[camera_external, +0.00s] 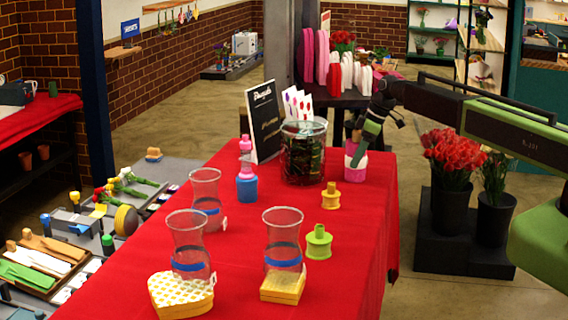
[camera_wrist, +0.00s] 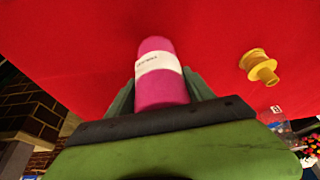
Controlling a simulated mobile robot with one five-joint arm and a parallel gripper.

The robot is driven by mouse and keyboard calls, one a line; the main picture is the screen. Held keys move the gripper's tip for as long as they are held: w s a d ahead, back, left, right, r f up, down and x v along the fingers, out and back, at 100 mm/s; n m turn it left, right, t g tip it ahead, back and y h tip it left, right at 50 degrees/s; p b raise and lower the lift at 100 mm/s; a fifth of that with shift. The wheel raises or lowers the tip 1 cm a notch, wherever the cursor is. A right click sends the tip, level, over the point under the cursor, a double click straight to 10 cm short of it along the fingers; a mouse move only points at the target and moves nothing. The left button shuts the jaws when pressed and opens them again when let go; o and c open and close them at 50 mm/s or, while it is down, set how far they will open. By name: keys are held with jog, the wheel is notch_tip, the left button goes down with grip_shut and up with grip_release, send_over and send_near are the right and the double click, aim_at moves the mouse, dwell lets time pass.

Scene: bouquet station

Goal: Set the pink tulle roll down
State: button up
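The pink tulle roll (camera_external: 355,168), with a white band, is upright at the far right part of the red-covered table. I cannot tell whether its bottom touches the cloth. My gripper (camera_external: 362,146) reaches it from the right and above, shut on it. In the wrist view the pink roll (camera_wrist: 161,82) lies between the two fingers of my gripper (camera_wrist: 161,92), one on each side. Its near end is hidden behind the gripper body.
A yellow spool (camera_external: 331,198) and a green spool (camera_external: 319,243) stand nearer on the red table (camera_external: 245,270). A jar (camera_external: 303,163) is left of the roll. Glass vases (camera_external: 283,239) stand in front. A blue roll (camera_external: 247,188) is farther left.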

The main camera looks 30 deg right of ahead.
jog(key=shift+o, duration=1.2)
jog(key=shift+r+p, duration=0.35)
jog(key=p+v, duration=1)
jog(key=v, duration=0.1)
jog(key=s+d+m+g+h, duration=0.1)
jog(key=s+m, duration=0.4)
jog(key=s, duration=0.5)
jog(key=s+d+f+m+g+h, duration=0.1)
jog(key=s+d+m, duration=0.3)
jog(key=s, duration=0.7)
jog(key=shift+s+m+g+h+p, duration=0.3)
jog(key=shift+m+g+h+p, duration=0.1)
jog(key=shift+m+h, duration=0.4)
jog(key=shift+d+f, duration=0.1)
jog(key=shift+f, duration=0.05)
notch_tip(320, 180, down, 13)
jog(key=b, duration=1.3)
